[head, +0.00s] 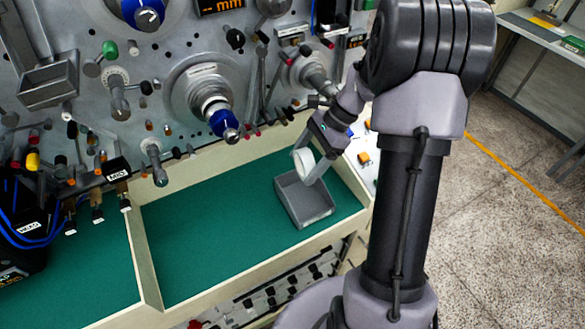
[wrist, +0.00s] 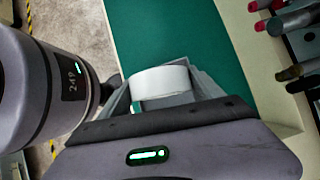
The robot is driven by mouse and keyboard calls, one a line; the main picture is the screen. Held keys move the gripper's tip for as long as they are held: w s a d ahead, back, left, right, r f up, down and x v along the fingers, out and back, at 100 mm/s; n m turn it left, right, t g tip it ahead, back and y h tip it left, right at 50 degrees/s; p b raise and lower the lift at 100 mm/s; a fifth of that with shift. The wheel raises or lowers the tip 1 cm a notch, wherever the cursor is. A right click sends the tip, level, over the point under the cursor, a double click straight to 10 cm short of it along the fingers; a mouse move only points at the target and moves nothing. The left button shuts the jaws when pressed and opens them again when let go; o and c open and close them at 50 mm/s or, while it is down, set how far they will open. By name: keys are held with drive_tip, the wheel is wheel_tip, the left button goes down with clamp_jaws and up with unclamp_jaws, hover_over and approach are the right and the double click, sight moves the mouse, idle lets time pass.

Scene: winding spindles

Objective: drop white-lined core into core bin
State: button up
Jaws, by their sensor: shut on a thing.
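The white-lined core (head: 304,160) is a short, pale ring held in my gripper (head: 312,165). In the wrist view the core (wrist: 160,80) shows as a white band between the fingers of my gripper (wrist: 160,97). My gripper is shut on it. The core bin, a grey open tray (head: 304,217), sits on the green mat below. In the head view the core overlaps the bin's far edge and appears above it. In the wrist view part of the grey bin (wrist: 205,84) shows behind the core. The bin's inside is partly hidden there by the core and gripper.
The green mat (head: 205,225) left of the bin is clear. A cream rim (head: 250,262) borders the work surface, and a divider (head: 146,262) splits it. Behind stands a panel with spindles, one with a blue end (head: 222,122), and several knobs and levers.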

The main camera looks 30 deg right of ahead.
drive_tip(key=shift+s+f+b, duration=0.25)
drive_tip(key=shift+f+b, duration=0.15)
drive_tip(key=b, duration=0.7)
hover_over(304, 201)
wheel_tip(304, 201, down, 9)
drive_tip(key=shift+f, duration=0.2)
drive_tip(key=o, duration=2)
drive_tip(key=shift+c, duration=0.2)
drive_tip(key=p+v, duration=0.4)
drive_tip(key=v, duration=0.8)
drive_tip(key=shift+r, duration=0.15)
